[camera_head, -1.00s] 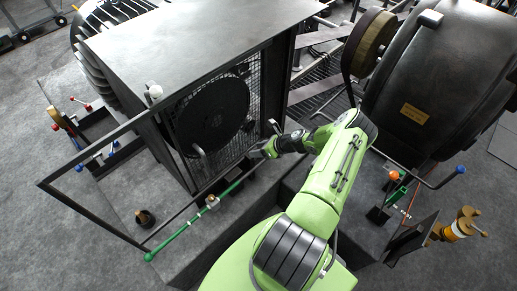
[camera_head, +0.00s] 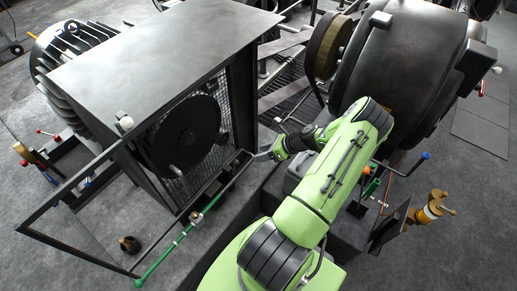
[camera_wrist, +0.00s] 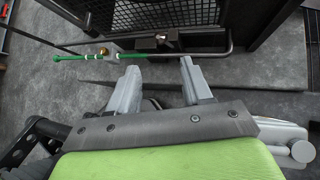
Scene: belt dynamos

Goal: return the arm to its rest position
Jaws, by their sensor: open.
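My green arm (camera_head: 335,165) reaches up and forward in the head view, bent at the elbow. My gripper (camera_head: 264,156) is small there, just right of the mesh cage's lower right corner. In the wrist view my gripper (camera_wrist: 158,80) shows two grey fingers spread apart with nothing between them. Beyond the fingertips are the grey floor and a dark bar.
A grey machine housing (camera_head: 165,45) with a mesh front and a black disc stands at left. A green rod (camera_head: 165,262) lies along its front and also shows in the wrist view (camera_wrist: 85,57). A dark drum (camera_head: 405,60), levers and a brass-coloured part (camera_head: 430,208) are at right.

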